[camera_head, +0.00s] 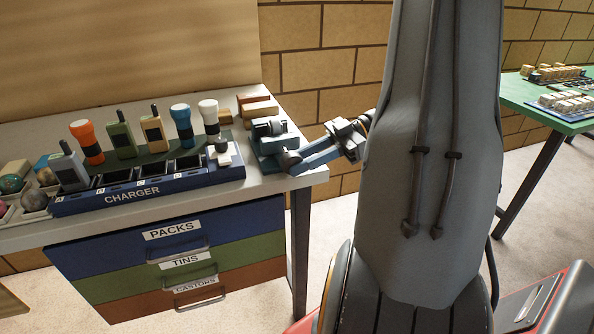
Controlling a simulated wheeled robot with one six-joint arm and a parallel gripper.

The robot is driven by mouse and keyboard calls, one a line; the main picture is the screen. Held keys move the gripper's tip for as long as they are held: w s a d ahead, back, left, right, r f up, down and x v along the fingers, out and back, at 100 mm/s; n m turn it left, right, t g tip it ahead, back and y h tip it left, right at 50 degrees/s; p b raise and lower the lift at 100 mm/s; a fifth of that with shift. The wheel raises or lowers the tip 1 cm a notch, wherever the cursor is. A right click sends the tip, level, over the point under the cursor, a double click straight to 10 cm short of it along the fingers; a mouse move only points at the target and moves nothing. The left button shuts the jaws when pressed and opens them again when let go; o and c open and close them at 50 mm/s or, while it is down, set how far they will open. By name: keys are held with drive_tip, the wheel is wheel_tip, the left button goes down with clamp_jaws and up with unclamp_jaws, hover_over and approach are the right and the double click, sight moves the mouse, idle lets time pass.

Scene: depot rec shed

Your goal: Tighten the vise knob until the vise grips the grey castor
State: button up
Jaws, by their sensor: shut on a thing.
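The blue-grey vise (263,147) stands at the right end of the white workbench. A small dark grey round thing, which looks like the grey castor (278,128), sits between its jaws. I cannot tell whether the jaws touch it. The vise knob (289,159) is on the vise's front right side and partly hidden by my fingers. My gripper (298,161) reaches in from the right and is shut on the knob.
The long blue charger rack (150,195) with radios and torches fills the bench left of the vise. Wooden blocks (258,108) lie behind the vise. Drawers (175,255) are under the bench. A green table (545,115) stands far right, with open floor between.

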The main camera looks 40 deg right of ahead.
drive_tip(key=y+b, duration=0.1)
drive_tip(key=f+t+y+b, duration=0.1)
drive_tip(key=y, duration=0.1)
drive_tip(key=shift+b, duration=0.4)
drive_tip(key=shift+a+y+b, duration=0.1)
drive_tip(key=shift+y+b, duration=0.65)
drive_tip(key=shift+y, duration=0.15)
drive_tip(key=shift+t+y, duration=0.3)
drive_tip(key=o, duration=1)
drive_tip(key=shift+a, duration=0.1)
drive_tip(key=shift+o, duration=0.2)
drive_tip(key=shift+r, duration=0.1)
